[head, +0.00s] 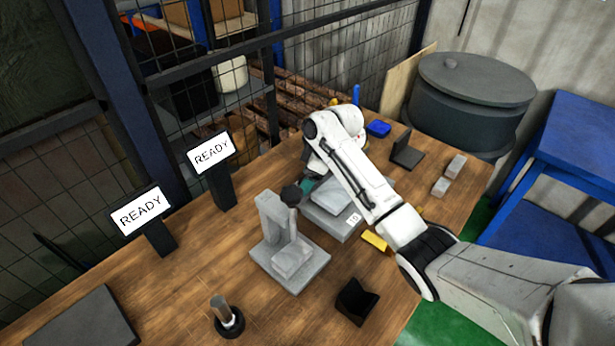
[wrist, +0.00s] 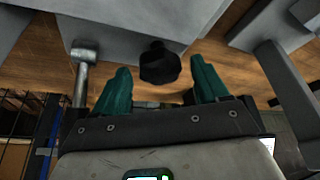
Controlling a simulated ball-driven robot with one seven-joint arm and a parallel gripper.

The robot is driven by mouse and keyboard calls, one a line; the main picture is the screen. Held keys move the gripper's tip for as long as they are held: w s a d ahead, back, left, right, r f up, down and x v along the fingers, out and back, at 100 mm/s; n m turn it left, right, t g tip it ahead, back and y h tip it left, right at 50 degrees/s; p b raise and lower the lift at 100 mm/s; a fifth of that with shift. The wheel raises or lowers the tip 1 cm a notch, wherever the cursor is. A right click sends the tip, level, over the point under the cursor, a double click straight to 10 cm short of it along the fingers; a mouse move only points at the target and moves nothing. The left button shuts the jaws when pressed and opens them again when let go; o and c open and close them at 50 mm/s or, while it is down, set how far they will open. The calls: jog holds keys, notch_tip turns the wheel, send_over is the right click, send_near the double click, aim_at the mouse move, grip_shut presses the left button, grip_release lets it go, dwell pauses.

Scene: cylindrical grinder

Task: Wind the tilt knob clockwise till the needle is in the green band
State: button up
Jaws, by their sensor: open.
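In the wrist view, a black lobed knob (wrist: 160,62) sticks out from the side of a grey machine block (wrist: 125,25). My gripper (wrist: 160,66) has its two green fingers apart, one on each side of the knob, with visible gaps. In the head view, my gripper (head: 306,185) is at the left side of the grey machine (head: 332,222) marked 10. My arm hides part of that machine, and I cannot make out the knob for certain there. No needle or green band can be made out in either view.
A metal rod with a round head (wrist: 84,58) stands left of my fingers. A second grey machine (head: 290,255) with an upright column is close by. Two READY signs (head: 141,209) (head: 212,151) stand at the back. A black holder (head: 356,300) lies in front; bare wood surrounds it.

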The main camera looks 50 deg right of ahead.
jog(key=shift+c, duration=0.2)
jog(key=c, duration=1)
jog(key=shift+a+r+m+h+p, duration=0.2)
jog(key=shift+r+m+h+p, duration=0.1)
jog(key=shift+m+p, duration=0.7)
jog(key=shift+f+m+t+h+p, duration=0.1)
jog(key=shift+m+t+h+p, duration=0.2)
jog(key=shift+m+p, duration=0.55)
jog(key=shift+d+f+m+h, duration=0.15)
jog(key=shift+m+h, duration=0.15)
jog(key=shift+m, duration=0.35)
jog(key=o, duration=1)
jog(key=shift+o, duration=0.2)
